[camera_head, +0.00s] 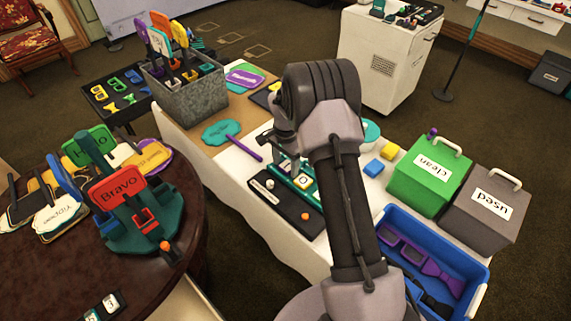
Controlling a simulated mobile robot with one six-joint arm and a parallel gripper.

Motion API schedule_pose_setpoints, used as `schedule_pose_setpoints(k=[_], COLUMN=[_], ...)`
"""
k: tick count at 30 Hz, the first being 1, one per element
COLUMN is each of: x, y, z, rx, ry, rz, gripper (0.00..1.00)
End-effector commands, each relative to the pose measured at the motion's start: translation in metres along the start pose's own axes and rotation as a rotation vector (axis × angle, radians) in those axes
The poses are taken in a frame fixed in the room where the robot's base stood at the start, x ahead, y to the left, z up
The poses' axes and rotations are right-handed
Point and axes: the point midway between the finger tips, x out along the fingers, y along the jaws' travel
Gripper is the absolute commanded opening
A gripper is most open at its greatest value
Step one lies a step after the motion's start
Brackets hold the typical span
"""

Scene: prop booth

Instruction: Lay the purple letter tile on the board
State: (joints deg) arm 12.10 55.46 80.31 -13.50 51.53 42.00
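I cannot make out a purple letter tile for certain. My gripper (284,150) points down over the white-covered table, partly behind my own arm. Its fingers are small and dark here, so I cannot tell whether they are open or shut or hold anything. Just below it lies a teal board (309,196) with a pale square piece on it, partly hidden by my arm. I cannot tell for sure that this is the task's board. A black panel (284,206) with a white knob and an orange knob lies beside it.
A grey metal bin (190,101) of paddles stands at the back left. A green "clean" box (420,186), a grey "used" box (484,216) and a blue tray (470,262) are at right. A dark round table (60,275) with signs is at left.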

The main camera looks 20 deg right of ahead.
Motion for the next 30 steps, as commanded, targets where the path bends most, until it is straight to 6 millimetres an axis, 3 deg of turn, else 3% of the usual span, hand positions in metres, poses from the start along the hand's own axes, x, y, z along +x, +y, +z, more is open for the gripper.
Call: schedule_pose_setpoints(k=[8, 11, 19, 26, 29, 30], x=[-0.001, -0.014, -0.09, -0.125, -0.166, -0.194], y=[0.0, -0.001, -0.001, 0.0, 0.003, 0.007], z=[0.0, 0.0, 0.0, 0.001, 0.015, 0.028], rx=[0.0, 0.0, 0.001, -0.004, -0.053, -0.094], ry=[0.0, 0.002, 0.002, 0.002, 0.014, 0.024], rz=[0.0, -0.002, -0.003, -0.003, -0.042, -0.071], gripper=[0.64, 0.64, 0.64, 0.64, 0.64, 0.64])
